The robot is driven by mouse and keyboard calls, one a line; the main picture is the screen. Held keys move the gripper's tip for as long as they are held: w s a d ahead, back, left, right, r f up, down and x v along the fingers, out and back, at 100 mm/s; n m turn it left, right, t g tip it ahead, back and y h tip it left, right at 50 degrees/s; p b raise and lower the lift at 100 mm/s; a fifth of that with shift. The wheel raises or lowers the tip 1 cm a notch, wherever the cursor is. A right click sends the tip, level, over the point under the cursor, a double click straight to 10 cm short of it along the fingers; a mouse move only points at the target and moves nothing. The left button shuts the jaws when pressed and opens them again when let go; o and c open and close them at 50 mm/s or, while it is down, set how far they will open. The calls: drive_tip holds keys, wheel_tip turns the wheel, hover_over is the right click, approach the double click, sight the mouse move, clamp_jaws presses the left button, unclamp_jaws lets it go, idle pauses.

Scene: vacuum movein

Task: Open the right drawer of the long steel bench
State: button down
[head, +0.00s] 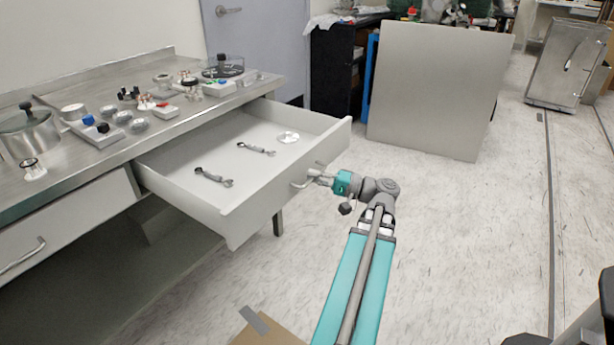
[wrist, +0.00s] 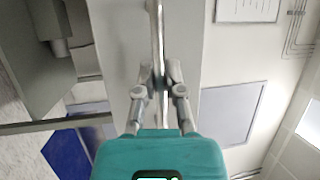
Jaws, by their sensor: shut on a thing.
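The long steel bench (head: 120,138) stands at the left in the head view. Its right drawer (head: 262,205) is pulled well out. Two wrenches (head: 213,177) and a pale round disc (head: 289,137) lie in it. My gripper (head: 311,180) is at the drawer front, with its fingers around the bar handle (head: 299,185). In the wrist view the fingers (wrist: 158,82) are shut on the handle bar (wrist: 155,30), which runs up between them. The drawer front fills the space behind the bar.
The left drawer (head: 60,235) is closed. Small parts and a lidded steel pot (head: 28,135) stand on the bench top. A large grey panel (head: 437,90) leans at the back. A cardboard piece (head: 268,330) lies low in front.

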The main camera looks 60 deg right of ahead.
drive_tip(key=shift+a, duration=0.25)
drive_tip(key=c, duration=0.7)
unclamp_jaws()
drive_tip(key=shift+d, duration=0.1)
drive_tip(key=shift+d, duration=0.15)
